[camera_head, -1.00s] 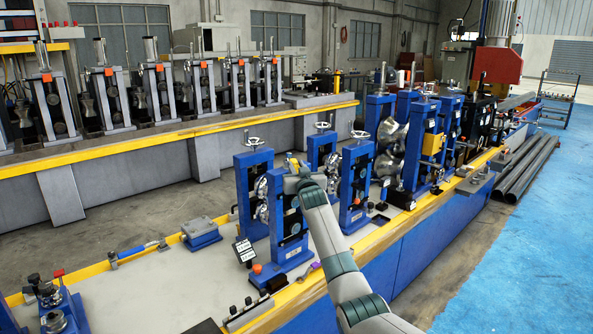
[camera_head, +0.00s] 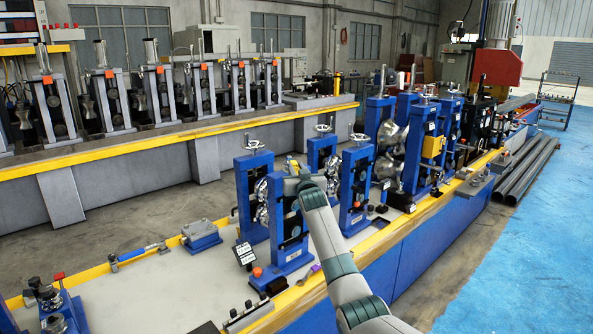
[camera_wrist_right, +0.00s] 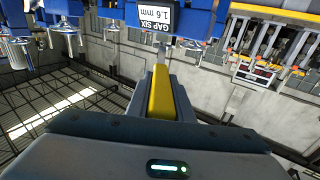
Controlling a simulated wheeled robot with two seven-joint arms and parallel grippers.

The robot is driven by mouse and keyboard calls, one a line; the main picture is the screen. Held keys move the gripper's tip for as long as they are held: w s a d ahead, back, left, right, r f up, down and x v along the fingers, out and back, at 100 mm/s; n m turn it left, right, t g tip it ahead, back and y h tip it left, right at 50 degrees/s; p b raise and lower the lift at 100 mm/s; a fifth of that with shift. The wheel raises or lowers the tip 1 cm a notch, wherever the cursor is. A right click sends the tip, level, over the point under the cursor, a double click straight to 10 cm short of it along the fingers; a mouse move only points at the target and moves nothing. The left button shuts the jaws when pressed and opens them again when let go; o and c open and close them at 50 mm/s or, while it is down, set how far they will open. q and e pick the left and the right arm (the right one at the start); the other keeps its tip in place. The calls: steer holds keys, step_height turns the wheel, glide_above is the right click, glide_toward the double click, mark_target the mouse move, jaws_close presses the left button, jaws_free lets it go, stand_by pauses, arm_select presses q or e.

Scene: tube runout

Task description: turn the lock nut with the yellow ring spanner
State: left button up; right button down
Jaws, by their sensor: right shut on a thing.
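My right gripper (camera_head: 292,184) is beside the top of a front blue roll stand (camera_head: 290,240). The wrist view shows it (camera_wrist_right: 163,100) shut on a yellow bar, the spanner's handle (camera_wrist_right: 161,92), which points away from the camera. The handle's far end runs toward a blue stand under a label (camera_wrist_right: 158,18) reading "GAP SIX 1.6 mm". The spanner's ring and the lock nut cannot be made out, so I cannot tell whether they are engaged. My left gripper is not in view.
Blue stands with handwheels (camera_head: 357,137) rise close around my right gripper. A blue-handled tool (camera_head: 137,252) and a grey block on a blue base (camera_head: 201,234) lie on the pale bench top (camera_head: 150,290). The bench is mostly clear at the left.

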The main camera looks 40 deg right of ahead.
steer(key=shift+r, duration=0.2)
steer(key=shift+r+p, duration=1.65)
steer(key=shift+p, duration=0.35)
steer(key=shift+r, duration=0.2)
steer(key=shift+r+p, duration=0.5)
steer(key=shift+r+p, duration=1.7)
steer(key=shift+r, duration=0.8)
